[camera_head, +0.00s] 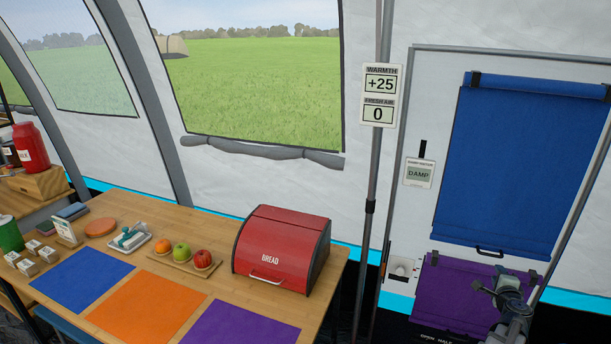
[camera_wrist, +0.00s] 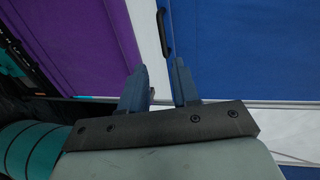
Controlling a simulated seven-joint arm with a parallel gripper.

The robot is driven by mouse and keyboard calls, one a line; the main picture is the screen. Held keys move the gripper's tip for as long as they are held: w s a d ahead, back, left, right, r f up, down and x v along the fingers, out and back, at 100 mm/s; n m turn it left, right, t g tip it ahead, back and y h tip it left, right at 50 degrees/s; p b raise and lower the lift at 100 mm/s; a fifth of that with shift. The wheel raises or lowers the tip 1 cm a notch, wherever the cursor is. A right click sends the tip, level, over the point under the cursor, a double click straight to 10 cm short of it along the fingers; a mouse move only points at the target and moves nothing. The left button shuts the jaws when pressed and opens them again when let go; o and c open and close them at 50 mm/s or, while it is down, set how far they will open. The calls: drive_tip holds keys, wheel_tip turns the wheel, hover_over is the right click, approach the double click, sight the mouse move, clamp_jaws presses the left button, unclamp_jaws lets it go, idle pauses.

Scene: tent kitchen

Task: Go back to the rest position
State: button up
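My gripper (camera_head: 502,276) is at the lower right in the head view, in front of the purple panel (camera_head: 452,292). In the wrist view my gripper (camera_wrist: 159,76) has its two blue-grey fingers apart, with nothing seen between them. The purple panel (camera_wrist: 75,40) lies to the left of the fingers there, and the blue panel (camera_wrist: 245,50) to the right. A black handle (camera_wrist: 165,33) on the blue panel's edge is beyond the fingertips, apart from them. In the head view this handle (camera_head: 489,253) is at the blue panel's bottom edge.
A wooden table (camera_head: 200,207) at the left holds a red bread box (camera_head: 280,250), a fruit board and coloured mats. A grey pole (camera_head: 367,235) stands between table and panels. Signs read warmth +25 and fresh air 0 (camera_head: 380,95), and damp (camera_head: 419,173).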

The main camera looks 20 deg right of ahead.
drive_tip(key=s+a+f+n+g+y, duration=0.2)
drive_tip(key=a+f+n+g+y, duration=0.4)
drive_tip(key=a+f, duration=0.85)
drive_tip(key=s+a+f+n+g+y, duration=0.25)
drive_tip(key=a+f+n+y, duration=0.55)
drive_tip(key=a+f, duration=0.65)
drive_tip(key=s+a+f+n+g+h, duration=0.1)
drive_tip(key=s+a+f+n+g, duration=0.2)
drive_tip(key=a, duration=0.9)
drive_tip(key=s+a+f+n+g+h, duration=0.1)
drive_tip(key=s+a+f+n+g, duration=0.2)
drive_tip(key=a, duration=1)
drive_tip(key=s+a+f+n+g+h, duration=0.1)
drive_tip(key=s+a+f+n+g, duration=0.2)
drive_tip(key=a+f+n, duration=0.4)
drive_tip(key=shift+s+a+f, duration=0.15)
drive_tip(key=shift+s+a, duration=0.2)
drive_tip(key=shift+a, duration=2.5)
